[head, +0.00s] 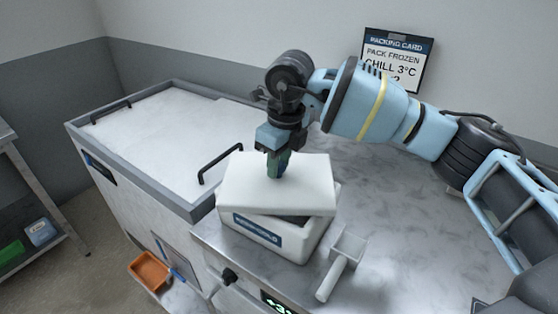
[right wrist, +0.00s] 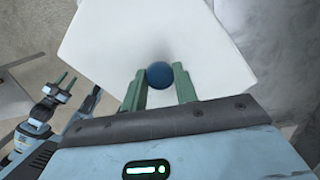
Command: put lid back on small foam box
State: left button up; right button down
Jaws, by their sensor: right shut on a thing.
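The small foam box (head: 270,237) is white with a blue label and stands on the steel worktop. Its white lid (head: 247,198) is over the box, turned relative to it, with a dark gap showing under its right front edge. My right gripper (head: 277,172) points down over the lid. In the right wrist view its green fingers (right wrist: 160,84) are shut on the lid's round blue knob (right wrist: 159,75). Whether the lid touches the rim I cannot tell. My left gripper (right wrist: 62,88) shows small in the right wrist view, and its opening is unclear.
A white scoop (head: 341,264) lies right of the box. A chest with a white top (head: 165,140) and black handles (head: 220,163) adjoins on the left. An orange tray (head: 150,270) is low in front. A packing card (head: 398,62) is behind. The worktop's right is clear.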

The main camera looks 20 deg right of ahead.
pick_arm(q)
jog(key=shift+w+r, duration=0.25)
jog(key=shift+w+r, duration=0.1)
jog(key=shift+r, duration=0.1)
pick_arm(e)
jog(key=shift+f, duration=0.15)
dwell(1.0)
pick_arm(q)
jog(key=shift+w+r+p, duration=0.2)
jog(key=shift+r+p, duration=0.05)
jog(key=shift+p, duration=0.15)
dwell(0.3)
dwell(0.4)
pick_arm(e)
jog(key=c, duration=1)
grip_release()
jog(key=shift+o, duration=0.3)
jog(key=o, duration=0.4)
